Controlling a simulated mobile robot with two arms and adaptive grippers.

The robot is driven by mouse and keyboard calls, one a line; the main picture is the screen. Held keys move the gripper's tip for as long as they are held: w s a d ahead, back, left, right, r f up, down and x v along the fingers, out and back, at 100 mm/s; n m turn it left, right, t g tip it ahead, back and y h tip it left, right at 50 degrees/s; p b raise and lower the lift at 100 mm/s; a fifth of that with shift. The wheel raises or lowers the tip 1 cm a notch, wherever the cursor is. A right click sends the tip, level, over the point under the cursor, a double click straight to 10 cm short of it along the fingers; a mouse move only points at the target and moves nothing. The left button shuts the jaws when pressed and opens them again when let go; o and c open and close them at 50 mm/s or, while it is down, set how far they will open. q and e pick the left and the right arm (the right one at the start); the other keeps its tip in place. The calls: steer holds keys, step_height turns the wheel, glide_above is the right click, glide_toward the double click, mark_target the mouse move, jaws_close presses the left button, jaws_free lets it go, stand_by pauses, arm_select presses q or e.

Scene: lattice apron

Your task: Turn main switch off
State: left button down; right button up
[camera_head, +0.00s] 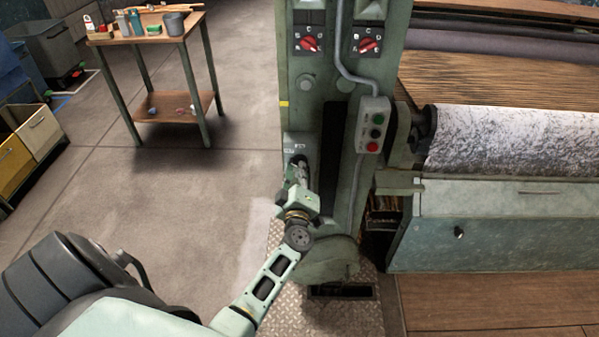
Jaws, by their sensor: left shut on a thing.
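The main switch (299,156) appears as a small dark fitting on the lower front of the green machine column (300,105), under a light label plate. My left gripper (299,167) reaches up to it from below and is shut on it. The fingers hide most of the switch, so its turned position cannot be read. My right gripper is not in view.
Two red rotary selectors (310,44) and a button box (374,125) sit higher on the machine. A roll of speckled cloth (515,138) lies to the right. A small wooden table (125,38) with tools stands back left. Open floor lies between.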

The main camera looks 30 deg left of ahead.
arm_select(q)
steer(key=shift+f+n+b, duration=0.1)
steer(key=shift+n+b, duration=0.8)
steer(key=shift+n, duration=2.7)
steer(key=c, duration=1.8)
jaws_free()
